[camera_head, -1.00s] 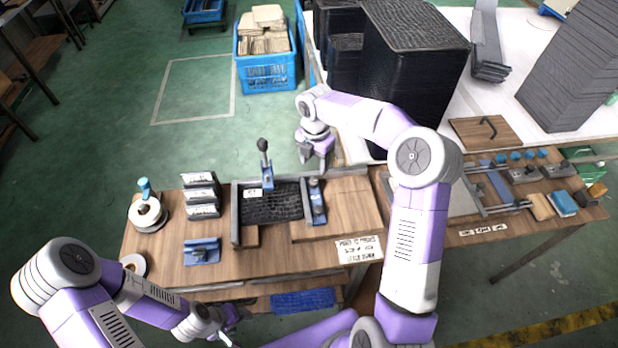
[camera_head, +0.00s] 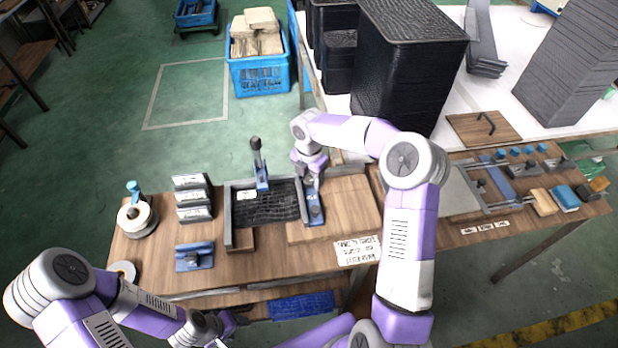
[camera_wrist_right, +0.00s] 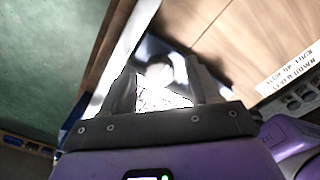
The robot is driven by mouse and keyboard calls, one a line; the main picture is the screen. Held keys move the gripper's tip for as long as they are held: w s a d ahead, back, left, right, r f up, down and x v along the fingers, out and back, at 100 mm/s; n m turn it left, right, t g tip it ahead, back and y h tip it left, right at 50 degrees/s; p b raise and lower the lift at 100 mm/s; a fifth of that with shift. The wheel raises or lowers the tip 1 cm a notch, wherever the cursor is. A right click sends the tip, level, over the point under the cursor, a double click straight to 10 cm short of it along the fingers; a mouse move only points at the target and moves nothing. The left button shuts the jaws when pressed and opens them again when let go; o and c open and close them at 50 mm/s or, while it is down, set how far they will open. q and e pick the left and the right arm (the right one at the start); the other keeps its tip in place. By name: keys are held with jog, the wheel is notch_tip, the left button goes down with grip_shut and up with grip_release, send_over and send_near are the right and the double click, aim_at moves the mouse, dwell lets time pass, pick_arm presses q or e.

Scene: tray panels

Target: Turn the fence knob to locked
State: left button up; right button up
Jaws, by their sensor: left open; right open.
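The blue fence fixture (camera_head: 315,209) stands upright along the right side of the framed tray (camera_head: 228,222) with a black panel (camera_head: 268,205). My right gripper (camera_head: 311,182) points down over the far end of this fixture and hides part of it. In the right wrist view, the open fingers of my right gripper (camera_wrist_right: 162,88) stand either side of a bright, blurred metal part (camera_wrist_right: 155,68). I cannot tell whether they touch it, nor which way the knob is turned. My left gripper (camera_head: 236,325) is low at the table's front edge, away from the fixture.
A blue toggle clamp with a tall black handle (camera_head: 257,150) stands at the tray's back edge. A wooden board (camera_head: 350,210) lies right of the fixture, with a printed label (camera_head: 357,251) in front. Card racks (camera_head: 192,198) and a tape roll (camera_head: 137,218) stand left.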

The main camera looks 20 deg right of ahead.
jog(key=c, duration=1)
jog(key=shift+c, duration=0.2)
jog(key=shift+m, duration=0.3)
jog(key=m+p, duration=0.1)
jog(key=m, duration=0.2)
jog(key=shift+r+p, duration=0.1)
jog(key=shift+p, duration=0.2)
jog(key=m+p, duration=0.1)
jog(key=m, duration=0.3)
jog(key=shift+m, duration=0.3)
jog(key=m, duration=0.4)
jog(key=shift+p, duration=0.3)
jog(key=m, duration=0.5)
jog(key=shift+m, duration=0.5)
